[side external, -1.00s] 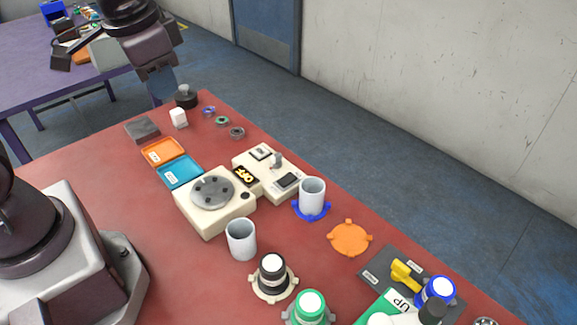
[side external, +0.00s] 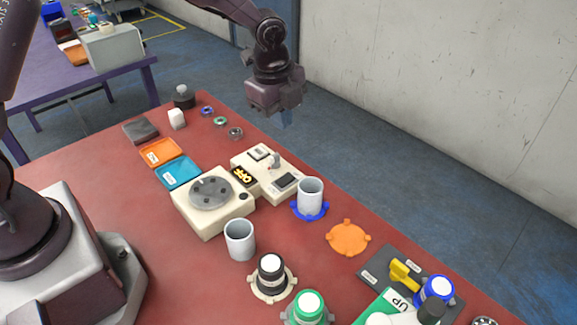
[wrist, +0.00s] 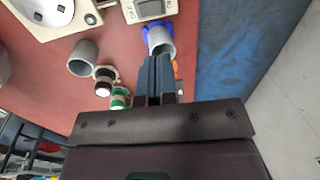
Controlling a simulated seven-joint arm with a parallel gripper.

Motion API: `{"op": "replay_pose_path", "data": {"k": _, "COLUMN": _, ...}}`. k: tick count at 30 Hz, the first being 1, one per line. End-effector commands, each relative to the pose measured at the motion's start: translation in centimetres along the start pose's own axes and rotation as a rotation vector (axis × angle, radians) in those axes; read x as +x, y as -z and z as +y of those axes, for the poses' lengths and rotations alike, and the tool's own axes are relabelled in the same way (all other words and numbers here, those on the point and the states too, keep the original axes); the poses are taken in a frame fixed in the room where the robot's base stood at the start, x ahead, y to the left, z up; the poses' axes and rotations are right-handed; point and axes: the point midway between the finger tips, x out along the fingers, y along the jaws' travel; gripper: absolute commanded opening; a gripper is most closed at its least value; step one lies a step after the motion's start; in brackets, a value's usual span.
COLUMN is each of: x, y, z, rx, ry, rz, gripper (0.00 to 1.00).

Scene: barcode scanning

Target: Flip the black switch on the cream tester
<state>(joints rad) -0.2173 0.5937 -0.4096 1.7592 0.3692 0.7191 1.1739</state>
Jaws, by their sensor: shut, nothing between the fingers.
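The cream tester (side external: 268,187) stands on the red table, right of a cream unit with a grey round turntable (side external: 210,192). A dark switch (side external: 286,180) sits on the tester's right end, and a small grey lever (side external: 275,160) stands upright behind it. My gripper (side external: 287,121) is above and beyond the tester, touching nothing. In the wrist view its fingers (wrist: 154,72) are together and empty, and part of the tester (wrist: 150,10) shows at the top edge.
A grey cup (side external: 310,192) on a blue holder stands close right of the tester; another cup (side external: 240,240) stands in front. Orange (side external: 161,152) and blue trays (side external: 179,171) lie left.

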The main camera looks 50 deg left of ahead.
Motion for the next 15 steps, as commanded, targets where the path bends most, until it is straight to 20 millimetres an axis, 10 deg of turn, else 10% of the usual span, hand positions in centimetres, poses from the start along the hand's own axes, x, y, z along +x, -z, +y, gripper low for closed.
{"op": "replay_pose_path", "data": {"k": 15, "x": 0.74, "y": 0.01, "z": 0.10, "rx": 0.019, "ry": -0.004, "rz": 0.000, "gripper": 0.00}}
